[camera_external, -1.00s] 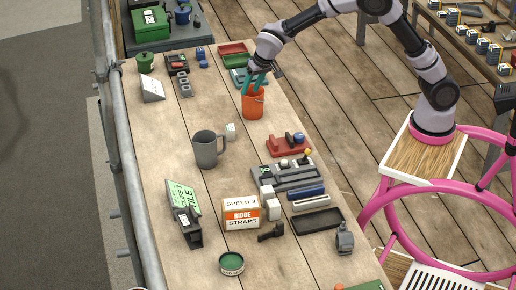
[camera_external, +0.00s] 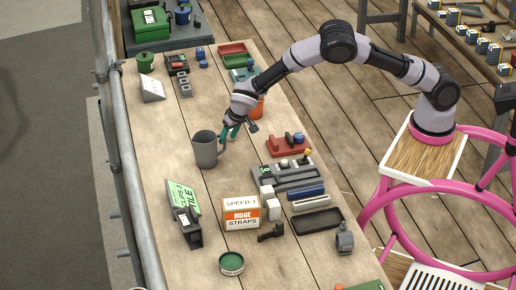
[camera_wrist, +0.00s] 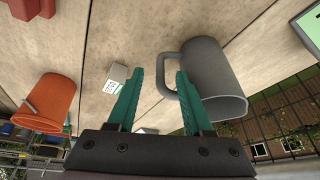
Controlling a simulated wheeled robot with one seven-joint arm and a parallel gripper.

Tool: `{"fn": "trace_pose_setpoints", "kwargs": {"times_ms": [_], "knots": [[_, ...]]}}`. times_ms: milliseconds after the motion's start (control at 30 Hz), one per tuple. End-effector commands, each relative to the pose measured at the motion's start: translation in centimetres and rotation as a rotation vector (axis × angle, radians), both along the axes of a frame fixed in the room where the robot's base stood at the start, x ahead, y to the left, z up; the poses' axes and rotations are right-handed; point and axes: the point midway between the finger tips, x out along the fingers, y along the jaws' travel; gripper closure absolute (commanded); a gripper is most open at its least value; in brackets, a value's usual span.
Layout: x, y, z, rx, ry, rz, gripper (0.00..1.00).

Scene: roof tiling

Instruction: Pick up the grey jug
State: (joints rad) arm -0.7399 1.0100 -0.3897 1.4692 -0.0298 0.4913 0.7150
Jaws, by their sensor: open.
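The grey jug (camera_external: 205,150) stands upright on the wooden table. In the wrist view the jug (camera_wrist: 213,75) is at the right of centre, with its handle (camera_wrist: 167,75) toward the fingers. My gripper (camera_external: 231,133) is just right of the jug at its handle side. Its two green fingers are apart and empty. In the wrist view my gripper (camera_wrist: 160,95) shows the right fingertip overlapping the handle's lower end in the picture; I cannot tell whether it touches. The left fingertip is clear of the handle.
An orange bucket (camera_external: 258,108) stands behind my gripper, partly hidden by it. A red tool holder (camera_external: 289,146) is to the right. A Ridge Straps box (camera_external: 241,214) stands nearer the front. The table left of the jug is clear.

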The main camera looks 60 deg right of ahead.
Motion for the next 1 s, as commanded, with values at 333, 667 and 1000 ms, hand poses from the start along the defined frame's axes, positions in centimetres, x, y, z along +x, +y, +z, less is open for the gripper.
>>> {"fn": "trace_pose_setpoints", "kwargs": {"times_ms": [333, 667, 1000], "knots": [[1.5, -0.2, -3.7, 0.000, 0.001, -0.001, 0.49], [1.5, -0.2, -3.7, 0.000, 0.001, -0.001, 0.99], [1.5, -0.2, -3.7, -0.001, 0.001, 0.000, 1.00]]}}
